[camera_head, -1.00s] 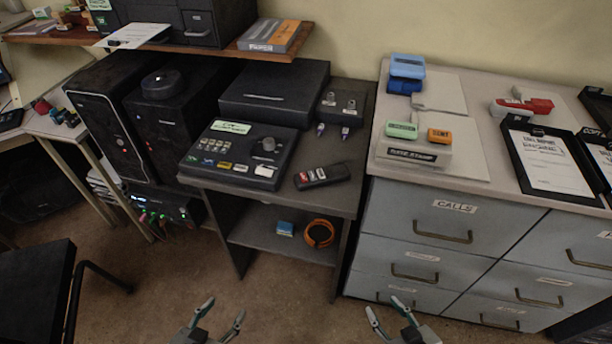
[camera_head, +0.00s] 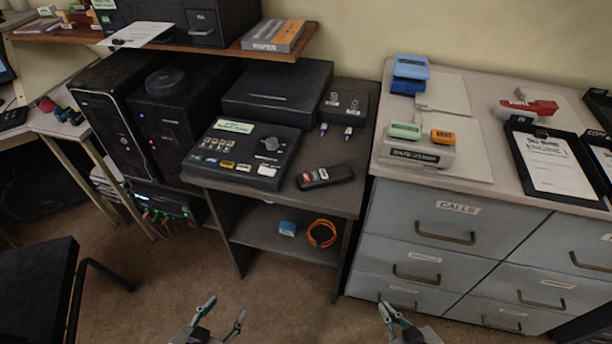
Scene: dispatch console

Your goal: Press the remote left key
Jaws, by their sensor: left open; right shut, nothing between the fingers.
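The remote (camera_head: 325,176) is a small black handset lying flat on the dark desk, right of the control panel. It has a red key and a light key near its left end; their labels are too small to read. My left gripper (camera_head: 224,316) is open and empty at the bottom of the view, low in front of the desk. My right gripper (camera_head: 384,312) is shut and empty at the bottom, to the right of the left one. Both are well apart from the remote.
The black control panel (camera_head: 243,153) with keys and a knob stands left of the remote. Two small connectors or keys lie behind it. A shelf below holds an orange coil (camera_head: 322,233) and a blue box (camera_head: 287,228). Grey drawers (camera_head: 445,222) stand at the right.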

